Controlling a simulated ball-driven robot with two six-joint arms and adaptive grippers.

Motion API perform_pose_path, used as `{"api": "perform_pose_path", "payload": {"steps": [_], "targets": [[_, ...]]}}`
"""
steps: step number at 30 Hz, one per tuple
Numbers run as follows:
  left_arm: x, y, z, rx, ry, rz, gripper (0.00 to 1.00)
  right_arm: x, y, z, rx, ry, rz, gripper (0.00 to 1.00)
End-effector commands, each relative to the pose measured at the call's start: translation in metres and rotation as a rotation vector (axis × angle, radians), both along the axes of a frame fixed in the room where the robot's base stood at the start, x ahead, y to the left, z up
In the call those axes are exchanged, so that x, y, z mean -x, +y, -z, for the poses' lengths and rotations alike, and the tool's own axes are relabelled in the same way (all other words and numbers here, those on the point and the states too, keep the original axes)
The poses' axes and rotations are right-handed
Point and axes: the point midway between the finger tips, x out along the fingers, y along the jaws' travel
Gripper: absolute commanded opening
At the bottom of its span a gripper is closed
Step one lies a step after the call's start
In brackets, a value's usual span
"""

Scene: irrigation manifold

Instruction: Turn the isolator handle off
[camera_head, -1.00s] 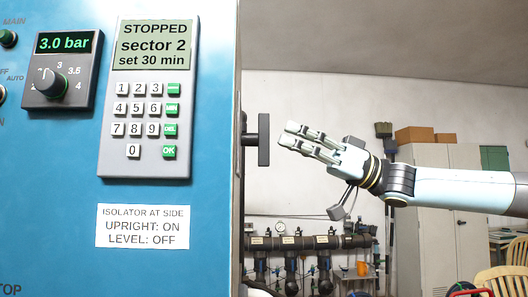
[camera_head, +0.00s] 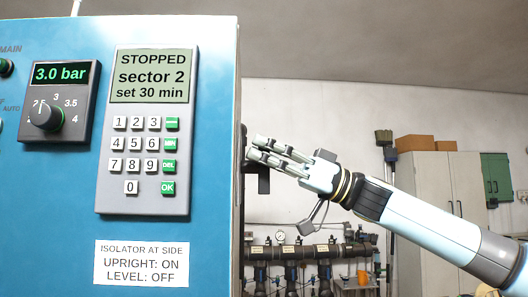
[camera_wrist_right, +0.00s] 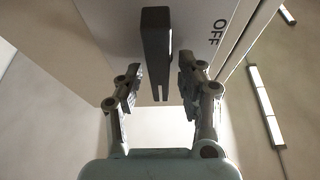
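The isolator handle (camera_head: 264,184) is a dark bar on the right side of the blue control cabinet. It stands upright, and my right gripper hides its upper part in the head view. In the right wrist view the handle (camera_wrist_right: 156,45) is a dark bar reaching between the two fingers, with gaps on both sides. My right gripper (camera_head: 257,149) is open and at the handle, its fingers pointing left toward the cabinet side. It also shows open in the wrist view (camera_wrist_right: 160,80). An OFF mark (camera_wrist_right: 218,32) is on the panel. My left gripper is out of view.
The blue cabinet (camera_head: 60,200) fills the left, with a keypad panel (camera_head: 104,130) reading STOPPED and a label (camera_head: 141,264) reading UPRIGHT: ON, LEVEL: OFF. Dark pipework (camera_head: 290,252) is on the back wall. The space around my right forearm looks clear.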

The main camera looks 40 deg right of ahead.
Motion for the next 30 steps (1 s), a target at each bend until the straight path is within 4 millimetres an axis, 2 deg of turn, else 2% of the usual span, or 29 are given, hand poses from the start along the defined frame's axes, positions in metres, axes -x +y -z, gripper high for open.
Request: {"api": "perform_pose_path", "payload": {"steps": [2,9,11,23,30], "targets": [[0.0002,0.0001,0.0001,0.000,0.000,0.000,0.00,0.0001,-0.0001,0.0003,0.000,0.000,0.000,0.37],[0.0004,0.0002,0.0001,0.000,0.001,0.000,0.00,0.0000,-0.0002,0.0003,0.000,0.000,0.000,0.06],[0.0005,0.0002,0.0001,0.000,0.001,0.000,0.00,0.0000,-0.0004,0.0003,0.000,0.000,0.001,0.00],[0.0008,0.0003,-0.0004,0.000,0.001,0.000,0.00,0.0002,-0.0003,-0.0001,0.014,-0.024,0.002,0.00],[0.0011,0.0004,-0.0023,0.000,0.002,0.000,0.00,0.0026,0.0011,-0.0002,0.078,-0.130,0.002,0.00]]}}
